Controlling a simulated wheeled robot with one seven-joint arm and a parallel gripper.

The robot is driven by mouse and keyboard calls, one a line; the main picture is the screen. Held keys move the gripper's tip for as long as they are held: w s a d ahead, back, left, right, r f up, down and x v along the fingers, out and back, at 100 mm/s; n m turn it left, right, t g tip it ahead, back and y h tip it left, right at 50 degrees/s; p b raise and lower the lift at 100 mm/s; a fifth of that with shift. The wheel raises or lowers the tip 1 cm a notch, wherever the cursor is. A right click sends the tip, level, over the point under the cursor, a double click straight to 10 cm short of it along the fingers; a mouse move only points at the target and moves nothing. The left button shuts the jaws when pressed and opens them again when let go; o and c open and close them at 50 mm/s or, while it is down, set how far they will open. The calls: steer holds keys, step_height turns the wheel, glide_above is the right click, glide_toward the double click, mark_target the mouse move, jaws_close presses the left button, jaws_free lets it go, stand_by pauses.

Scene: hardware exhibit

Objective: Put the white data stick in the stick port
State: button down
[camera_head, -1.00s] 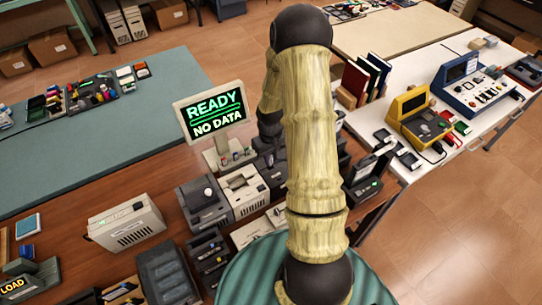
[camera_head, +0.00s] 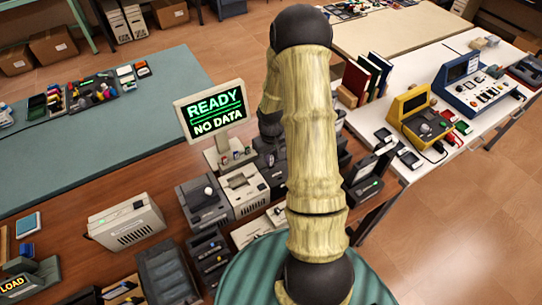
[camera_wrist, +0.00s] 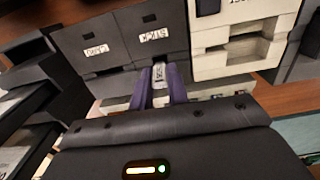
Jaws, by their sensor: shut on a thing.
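My gripper (camera_wrist: 160,88) shows in the wrist view with two purple fingers shut on the white data stick (camera_wrist: 158,73). The small pale stick points away from me, its far end close to the lower front of a dark box with a white label (camera_wrist: 153,36). I cannot tell whether the stick touches that box or enters a slot. A second dark labelled box (camera_wrist: 92,45) stands to its left. The stick port cannot be made out for certain. In the head view my arm hides the gripper and stick.
A monitor (camera_head: 213,110) on the brown bench reads "READY" and "NO DATA". A pale slotted device (camera_wrist: 240,40) stands right of the dark boxes. A beige box (camera_head: 126,223) and a dark tray (camera_head: 165,272) stand on the bench at left. Devices crowd the bench around my arm.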

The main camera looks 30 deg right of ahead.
steer(key=shift+f, duration=0.1)
steer(key=shift+f+b, duration=0.95)
steer(key=shift+f, duration=0.25)
steer(key=shift+s, duration=0.1)
steer(key=c, duration=1.3)
jaws_free()
steer(key=shift+r, duration=0.1)
steer(key=shift+r+p, duration=3.15)
steer(key=shift+r, duration=0.75)
